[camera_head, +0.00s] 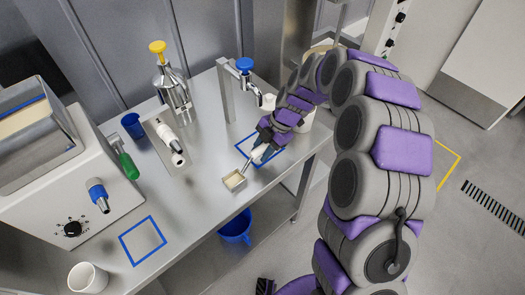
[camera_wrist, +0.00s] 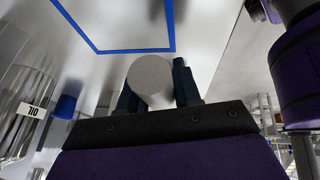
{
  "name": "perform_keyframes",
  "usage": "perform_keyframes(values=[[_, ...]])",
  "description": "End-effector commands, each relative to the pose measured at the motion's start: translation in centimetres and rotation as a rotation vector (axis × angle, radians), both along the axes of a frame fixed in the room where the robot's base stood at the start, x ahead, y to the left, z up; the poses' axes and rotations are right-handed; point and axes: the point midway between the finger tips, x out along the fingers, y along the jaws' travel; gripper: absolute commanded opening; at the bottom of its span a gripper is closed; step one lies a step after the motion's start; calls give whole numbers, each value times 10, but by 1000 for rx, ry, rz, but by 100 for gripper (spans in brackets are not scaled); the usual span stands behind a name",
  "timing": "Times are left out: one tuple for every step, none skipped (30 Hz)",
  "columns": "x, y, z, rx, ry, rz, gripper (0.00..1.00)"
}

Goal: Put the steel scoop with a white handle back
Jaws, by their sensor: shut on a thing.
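The steel scoop (camera_head: 234,180) has a squarish pan with a cream-coloured inside, and its thin shaft runs up to a white handle (camera_head: 258,154). My gripper (camera_head: 263,142) is shut on the handle, at the table's right part. In the wrist view the round pale end of the handle (camera_wrist: 150,78) sits between the two dark fingers of my gripper (camera_wrist: 157,84). The pan is tilted down to the left, near the table's front edge. I cannot tell whether it touches the table. A blue square outline (camera_head: 240,143) lies under my gripper, partly hidden.
The steel table (camera_head: 205,165) carries a white machine (camera_head: 60,185) at left, a steel canister with yellow knob (camera_head: 172,85), a tilted steel holder (camera_head: 165,140), a blue cup (camera_head: 132,124) and a white cup (camera_head: 88,278). Another blue outline (camera_head: 143,240) is empty. A blue bucket (camera_head: 236,228) stands below.

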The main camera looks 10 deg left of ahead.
Motion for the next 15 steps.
perform_keyframes(values=[[0, 0, -3, 1, 0, -1, 2], [0, 0, -3, 1, -1, 0, 2], [0, 0, -2, 1, -2, -1, 2], [0, 0, -2, 1, -2, -1, 2], [0, 0, -2, 1, -2, -1, 2], [0, 0, -2, 1, -2, -1, 2], [0, 0, -2, 1, -2, -1, 2], [0, 0, -2, 1, -2, -1, 2], [0, 0, -3, 1, -2, -1, 2], [0, 0, -4, 1, -2, -1, 2], [0, 0, -4, 1, -2, 0, 34], [0, -1, -4, 1, -2, -1, 38], [0, -1, -3, 1, -2, -1, 40], [0, 0, -3, 1, -2, 0, 43], [0, 0, -3, 1, -2, -1, 47]])
